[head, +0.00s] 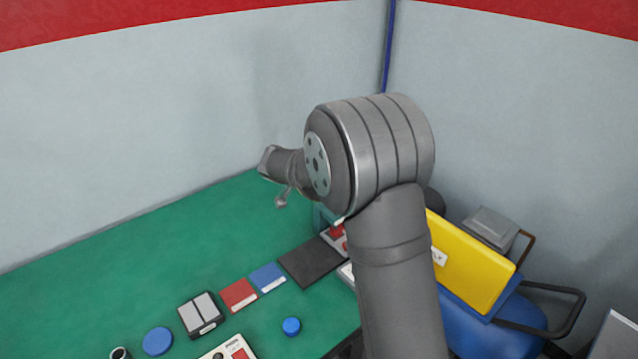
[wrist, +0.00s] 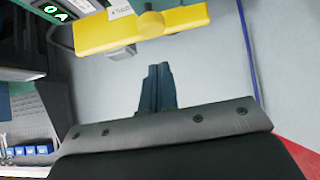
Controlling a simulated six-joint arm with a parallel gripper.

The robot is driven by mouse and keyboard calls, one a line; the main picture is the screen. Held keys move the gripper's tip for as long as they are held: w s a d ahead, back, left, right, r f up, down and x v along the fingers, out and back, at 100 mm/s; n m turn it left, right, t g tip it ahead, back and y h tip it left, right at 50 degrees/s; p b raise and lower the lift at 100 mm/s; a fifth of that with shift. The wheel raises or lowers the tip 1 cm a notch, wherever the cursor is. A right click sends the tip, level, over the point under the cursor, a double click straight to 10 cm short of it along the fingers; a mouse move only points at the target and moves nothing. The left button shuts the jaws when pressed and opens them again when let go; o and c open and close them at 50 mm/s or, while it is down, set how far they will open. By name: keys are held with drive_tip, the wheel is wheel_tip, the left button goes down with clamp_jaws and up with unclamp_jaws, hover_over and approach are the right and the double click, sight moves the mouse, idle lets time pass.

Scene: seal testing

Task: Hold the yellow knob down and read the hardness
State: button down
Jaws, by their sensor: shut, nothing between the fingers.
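A round yellow knob (wrist: 151,23) shows at the top of the wrist view, in front of a yellow panel. My gripper (wrist: 159,68) is shut and empty below it in that view, with a visible gap between fingertips and knob. A dark display (wrist: 56,12) with light green characters is at the upper left there. It seems to read "0" and "A", but it is small and cut off by the edge. In the head view my arm covers the middle, and I cannot make out the knob or the display.
The green bench (head: 120,240) holds a blue puck (head: 157,341), a small blue knob (head: 291,326), red and blue squares, and a dark slab (head: 311,262). The bench's back left is clear.

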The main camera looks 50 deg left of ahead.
drive_tip(key=shift+f, duration=1.8)
drive_tip(key=shift+f, duration=0.8)
drive_tip(key=shift+s+d+f, duration=0.1)
drive_tip(key=shift+d+f, duration=0.1)
drive_tip(key=shift+f, duration=0.35)
drive_tip(key=s+r, duration=0.7)
drive_tip(key=r, duration=0.5)
drive_tip(key=shift+s+a+r, duration=0.15)
drive_tip(key=shift+s+a, duration=0.05)
drive_tip(key=shift+a, duration=0.1)
